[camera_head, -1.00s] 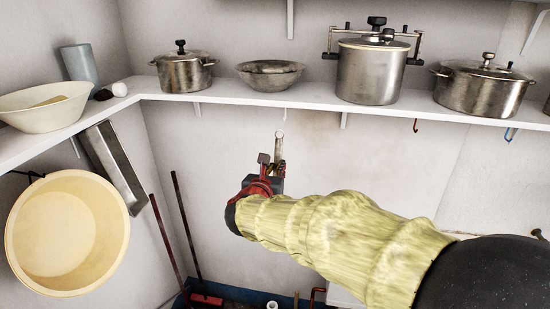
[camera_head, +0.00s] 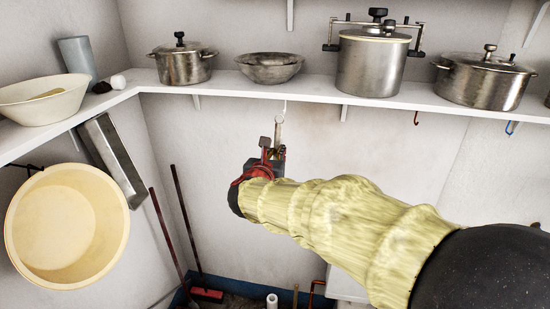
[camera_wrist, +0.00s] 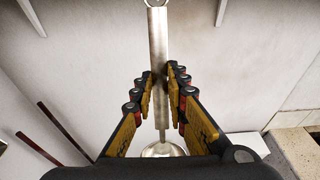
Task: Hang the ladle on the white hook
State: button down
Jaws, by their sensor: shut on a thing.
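The ladle is a long, flat metal handle (camera_wrist: 158,45) with a round bowl (camera_wrist: 162,150) at its lower end in the wrist view. My gripper (camera_wrist: 160,80) is shut on the handle, one finger on each side. In the head view my gripper (camera_head: 267,150) is below the shelf, with the upper handle (camera_head: 278,131) standing upright above it and the bowl hidden. The white hook (camera_head: 285,107) hangs under the shelf, right at the handle's top end. I cannot tell whether the two touch or whether the hook passes through the handle's eye.
The white shelf (camera_head: 315,91) carries several pots and a metal bowl (camera_head: 270,68). A red hook (camera_head: 416,118) and a blue hook (camera_head: 510,127) hang farther right. A cream basin (camera_head: 68,225) hangs at left. The wall below the shelf is mostly clear.

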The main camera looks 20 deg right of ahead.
jog(key=shift+r+b+x, duration=0.2)
jog(key=shift+b+x, duration=0.05)
jog(key=shift+x, duration=0.9)
jog(key=shift+r+b+x, duration=0.2)
jog(key=shift+b+x, duration=0.1)
jog(key=shift+x, duration=0.8)
jog(key=shift+r+b+x, duration=0.2)
jog(key=shift+b+x, duration=0.05)
jog(key=shift+x, duration=0.9)
jog(key=shift+w+d+f+b, duration=0.4)
jog(key=shift+w+f+b, duration=0.2)
jog(key=shift+b, duration=0.15)
